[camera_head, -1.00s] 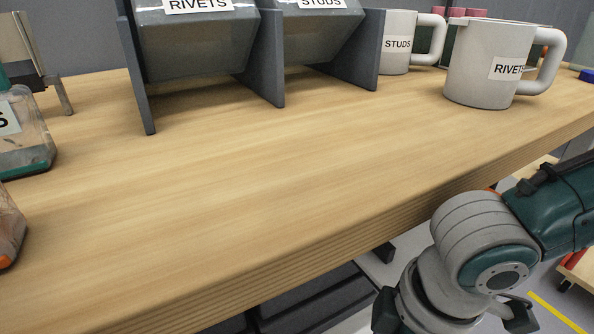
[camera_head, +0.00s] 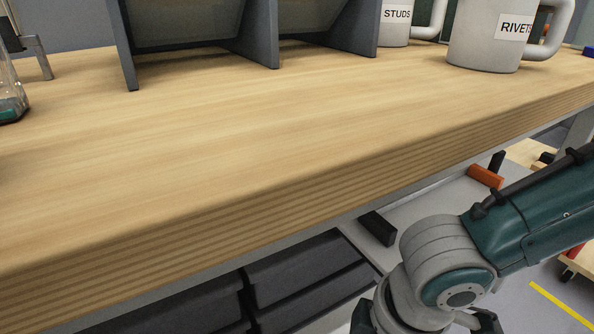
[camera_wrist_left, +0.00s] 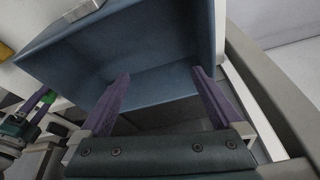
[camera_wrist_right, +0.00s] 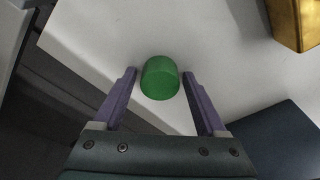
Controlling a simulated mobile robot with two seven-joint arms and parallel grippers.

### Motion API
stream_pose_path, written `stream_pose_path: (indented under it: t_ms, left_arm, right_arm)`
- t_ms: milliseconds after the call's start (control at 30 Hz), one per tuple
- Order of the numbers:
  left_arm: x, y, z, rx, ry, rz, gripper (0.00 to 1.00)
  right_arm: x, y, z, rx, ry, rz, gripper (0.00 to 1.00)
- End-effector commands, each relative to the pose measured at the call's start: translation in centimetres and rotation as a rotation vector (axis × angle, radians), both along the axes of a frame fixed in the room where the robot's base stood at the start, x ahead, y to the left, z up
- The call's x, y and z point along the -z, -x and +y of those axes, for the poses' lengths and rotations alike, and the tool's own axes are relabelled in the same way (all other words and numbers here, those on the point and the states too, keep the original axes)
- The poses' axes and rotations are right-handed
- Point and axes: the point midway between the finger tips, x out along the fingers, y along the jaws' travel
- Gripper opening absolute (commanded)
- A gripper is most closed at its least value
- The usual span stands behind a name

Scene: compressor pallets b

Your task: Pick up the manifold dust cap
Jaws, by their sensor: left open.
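A short green cylinder, which looks like the manifold dust cap (camera_wrist_right: 160,78), stands on a pale surface in the right wrist view. My right gripper (camera_wrist_right: 158,73) is open, with a finger on each side of the cap and a visible gap on both sides. I cannot tell how far the cap lies beyond the fingertips. In the left wrist view, a bit of green (camera_wrist_left: 48,97) shows at the left beside a purple finger. My left gripper (camera_wrist_left: 160,75) is open and empty in front of a blue bin (camera_wrist_left: 140,88). The head view hides both sets of fingertips.
A wooden bench (camera_head: 250,140) fills the head view, with a grey bin rack (camera_head: 262,35) and white mugs (camera_head: 485,40) on it. Dark trays (camera_head: 300,275) sit below its edge. A yellow block (camera_wrist_right: 297,22) and a dark blue surface (camera_wrist_right: 280,140) lie right of the cap.

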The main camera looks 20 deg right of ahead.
Motion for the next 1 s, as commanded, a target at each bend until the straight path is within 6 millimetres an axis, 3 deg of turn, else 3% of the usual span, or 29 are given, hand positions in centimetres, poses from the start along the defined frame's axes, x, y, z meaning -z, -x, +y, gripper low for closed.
stream_pose_path:
  t_ms: [67,600,1000]
  left_arm:
    - [0.0,0.0,0.0,0.000,0.000,0.000,1.00]
    - [0.0,0.0,0.0,-0.001,0.001,-0.001,1.00]
    - [-0.9,0.0,-0.1,-0.004,0.005,0.000,1.00]
  right_arm:
    - [0.0,0.0,0.0,0.000,0.000,0.000,0.64]
    - [0.0,0.0,0.0,0.000,0.000,0.000,0.04]
    - [-1.0,0.0,0.0,0.000,-0.001,0.001,0.03]
